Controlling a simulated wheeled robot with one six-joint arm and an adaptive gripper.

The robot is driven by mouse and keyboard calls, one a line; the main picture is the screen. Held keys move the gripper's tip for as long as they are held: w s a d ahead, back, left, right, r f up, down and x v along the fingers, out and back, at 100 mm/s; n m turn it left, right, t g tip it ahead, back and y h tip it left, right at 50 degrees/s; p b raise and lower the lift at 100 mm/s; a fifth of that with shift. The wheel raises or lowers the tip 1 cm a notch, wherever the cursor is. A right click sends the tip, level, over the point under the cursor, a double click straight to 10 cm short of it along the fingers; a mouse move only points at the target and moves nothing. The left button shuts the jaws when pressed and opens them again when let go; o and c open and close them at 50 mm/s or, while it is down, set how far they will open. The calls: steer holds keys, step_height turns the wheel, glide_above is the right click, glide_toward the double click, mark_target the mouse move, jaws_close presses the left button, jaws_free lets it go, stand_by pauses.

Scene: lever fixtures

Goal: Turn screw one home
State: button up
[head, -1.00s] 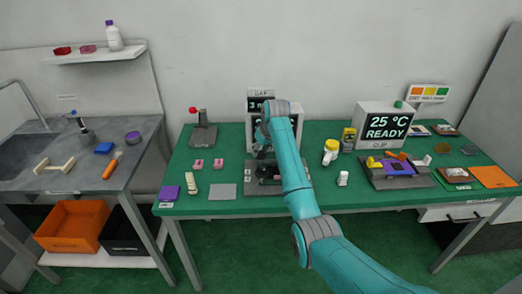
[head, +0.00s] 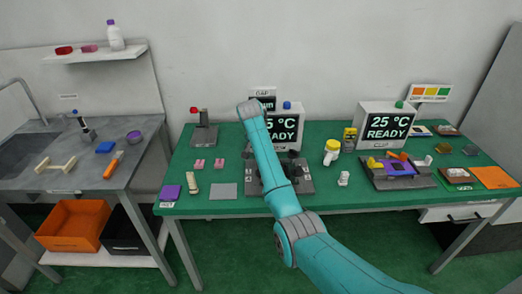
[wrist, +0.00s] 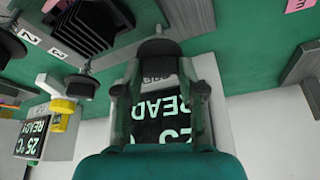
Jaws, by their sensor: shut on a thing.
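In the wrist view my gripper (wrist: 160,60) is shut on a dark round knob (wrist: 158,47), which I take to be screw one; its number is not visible. In the head view the grey fixture (head: 305,187) stands at the middle of the green table, partly behind my arm, which hides my gripper and the held screw. Two other dark knobs show at the left of the wrist view, one (wrist: 82,86) by the label 3 (wrist: 55,52) and one (wrist: 10,45) near the label 2 (wrist: 31,37).
A display (head: 284,128) reading 25 °C READY stands behind the fixture, with a GAP sign (head: 264,95) behind it. A yellow-white bottle (head: 331,152) and a second display (head: 388,126) are to the right. A grey plate (head: 223,191) lies to the left.

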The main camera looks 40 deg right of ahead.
steer(key=m+g, duration=0.1)
steer(key=m, duration=0.2)
steer(key=m+g, duration=0.1)
steer(key=m, duration=0.2)
steer(key=shift+w+h, duration=0.15)
steer(key=shift+h, duration=0.15)
steer(key=shift+w+m+g, duration=0.1)
steer(key=shift+m+g, duration=0.45)
steer(key=shift+m, duration=0.85)
steer(key=shift+w+m+g, duration=0.1)
steer(key=shift+m+g, duration=0.45)
steer(key=shift+m, duration=0.85)
steer(key=shift+s+m+y, duration=0.1)
steer(key=shift+m+y, duration=0.3)
steer(key=shift+m, duration=0.2)
steer(key=o, duration=1.1)
steer(key=shift+o, duration=0.2)
steer(key=shift+r, duration=0.1)
steer(key=v, duration=0.7)
steer(key=shift+a, duration=0.15)
